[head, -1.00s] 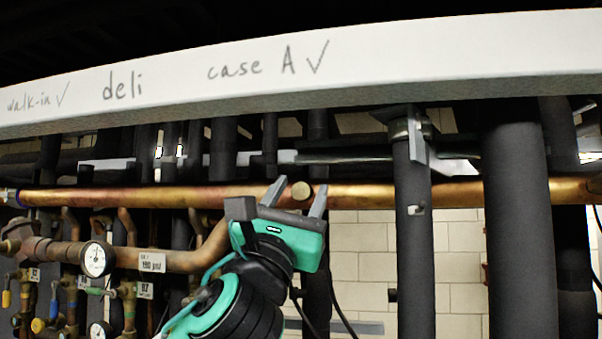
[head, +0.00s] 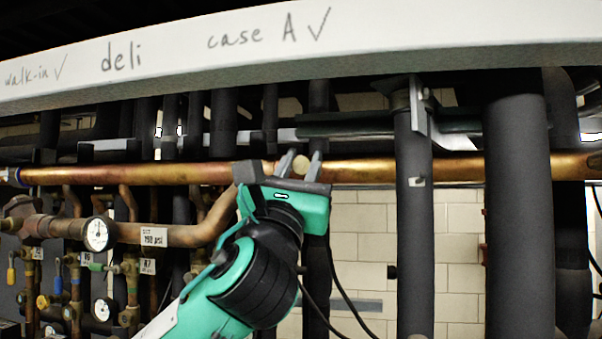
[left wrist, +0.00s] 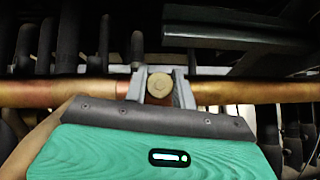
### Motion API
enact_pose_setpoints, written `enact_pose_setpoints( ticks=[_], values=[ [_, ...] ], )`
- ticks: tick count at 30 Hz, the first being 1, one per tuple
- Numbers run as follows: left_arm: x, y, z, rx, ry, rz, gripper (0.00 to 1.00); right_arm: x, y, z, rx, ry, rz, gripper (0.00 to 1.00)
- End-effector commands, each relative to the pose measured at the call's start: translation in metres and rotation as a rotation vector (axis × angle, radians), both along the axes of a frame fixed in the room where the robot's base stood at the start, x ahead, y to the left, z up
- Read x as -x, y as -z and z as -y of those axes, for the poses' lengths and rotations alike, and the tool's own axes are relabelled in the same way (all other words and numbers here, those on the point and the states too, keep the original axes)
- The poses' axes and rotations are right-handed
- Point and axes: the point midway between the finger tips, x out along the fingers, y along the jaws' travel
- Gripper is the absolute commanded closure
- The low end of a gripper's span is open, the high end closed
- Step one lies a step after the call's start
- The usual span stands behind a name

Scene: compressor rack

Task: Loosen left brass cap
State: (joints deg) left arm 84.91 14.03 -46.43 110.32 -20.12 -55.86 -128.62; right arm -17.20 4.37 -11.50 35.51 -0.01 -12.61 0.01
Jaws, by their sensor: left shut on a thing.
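The brass cap (head: 301,165) is a round, pale brass disc on the front of the horizontal copper pipe (head: 400,169). My left gripper (head: 300,164) comes up from below, with one grey finger on each side of the cap, and is shut on it. In the left wrist view the cap (left wrist: 159,86) sits between the two fingers (left wrist: 159,88), in front of the pipe (left wrist: 265,90). The part of the pipe behind the gripper is hidden. My right gripper is not in view.
A white beam (head: 420,55) with handwriting runs across above the pipe. Thick dark insulated pipes (head: 520,210) stand at the right. A pressure gauge (head: 99,234) and small valves are at the lower left. A tiled wall (head: 358,240) lies behind.

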Motion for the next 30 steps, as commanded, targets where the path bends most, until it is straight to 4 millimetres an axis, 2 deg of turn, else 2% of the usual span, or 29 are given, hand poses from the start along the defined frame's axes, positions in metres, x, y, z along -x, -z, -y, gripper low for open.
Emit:
enact_pose_setpoints(
  ticks=[1, 12, 18, 28, 29, 30],
  values=[
    [0.001, 0.005, 0.001, 0.036, 0.001, -0.003, 0.97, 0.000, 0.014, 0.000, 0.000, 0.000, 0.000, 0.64],
    [0.001, 0.003, 0.000, 0.319, 0.001, -0.060, 0.97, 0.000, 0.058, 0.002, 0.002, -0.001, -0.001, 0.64],
    [0.001, 0.000, -0.002, 0.404, 0.000, -0.076, 0.97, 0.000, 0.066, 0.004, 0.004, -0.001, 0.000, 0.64],
    [0.001, -0.002, -0.002, 0.413, 0.000, -0.078, 0.97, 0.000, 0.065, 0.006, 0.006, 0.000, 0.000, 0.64],
    [0.001, -0.002, -0.002, 0.413, 0.000, -0.078, 0.70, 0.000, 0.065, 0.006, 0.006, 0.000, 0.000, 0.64],
    [0.001, -0.002, -0.002, 0.413, 0.000, -0.078, 0.62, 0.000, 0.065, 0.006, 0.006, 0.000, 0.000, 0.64]
  ],
)
